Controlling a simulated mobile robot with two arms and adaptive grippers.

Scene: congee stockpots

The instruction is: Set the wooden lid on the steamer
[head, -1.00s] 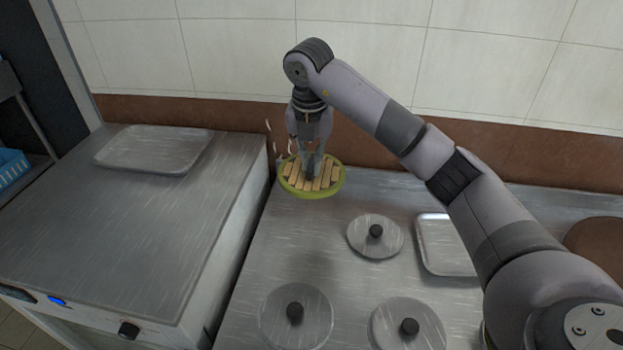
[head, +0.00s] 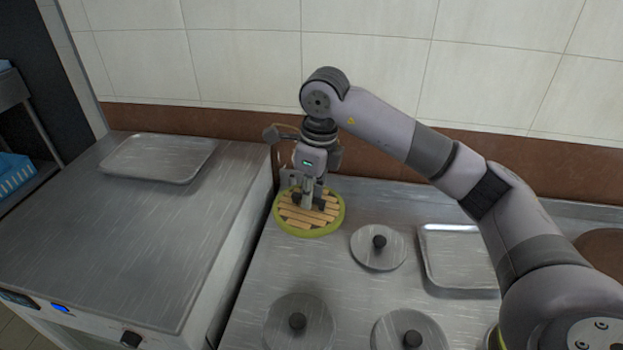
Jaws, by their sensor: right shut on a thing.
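The wooden lid (head: 291,222), a round green-rimmed disc with pale wooden slats, is at the back left of the steel counter. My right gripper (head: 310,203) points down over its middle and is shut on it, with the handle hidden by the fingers. The lid looks level. I cannot tell whether it rests on something or hangs just above it. No steamer body can be made out; anything under the lid is hidden. My left gripper is not in view.
Steel lids with black knobs (head: 379,248) (head: 299,322) (head: 411,333) sit in the counter to the front. A steel tray (head: 458,258) lies to the right, partly behind my arm. Another tray (head: 158,158) lies on the left cabinet (head: 110,235). A gap separates cabinet and counter.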

